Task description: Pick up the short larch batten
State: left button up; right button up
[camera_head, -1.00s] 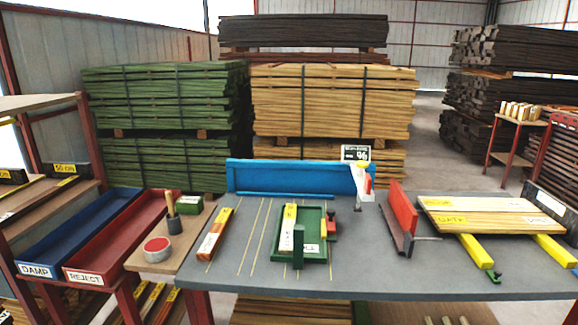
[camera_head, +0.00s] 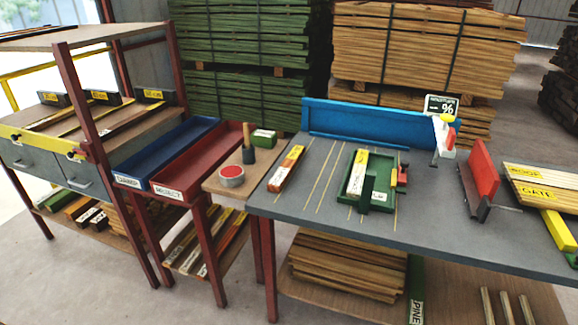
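No label reading larch can be made out, so I cannot tell which piece is the short larch batten. A short batten with an orange side and a pale label (camera_head: 286,168) lies on the left part of the grey table. Another short batten with a yellow end and white label (camera_head: 357,174) lies in a green tray (camera_head: 378,198) on the same table. More battens (camera_head: 205,245) lie on a low shelf under the bins. Neither of my grippers is in view.
A blue bin (camera_head: 126,166) marked DAMP and a red bin (camera_head: 225,134) marked REJECT stand between the rack and the grey table (camera_head: 330,221). A red tin (camera_head: 232,176) and brush stand beside them. A blue fence (camera_head: 380,117) and red stop (camera_head: 485,166) rise from the table. Floor in front is clear.

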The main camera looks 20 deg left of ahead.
aim_at(276, 185)
jog(key=i+j+z, duration=0.15)
jog(key=z, duration=0.3)
jog(key=j+z, duration=0.3)
jog(key=z, duration=0.15)
jog(key=i+j+z, duration=0.15)
jog(key=j, duration=0.4)
jog(key=j+z, duration=0.15)
jog(key=j, duration=0.35)
jog(key=i, duration=0.05)
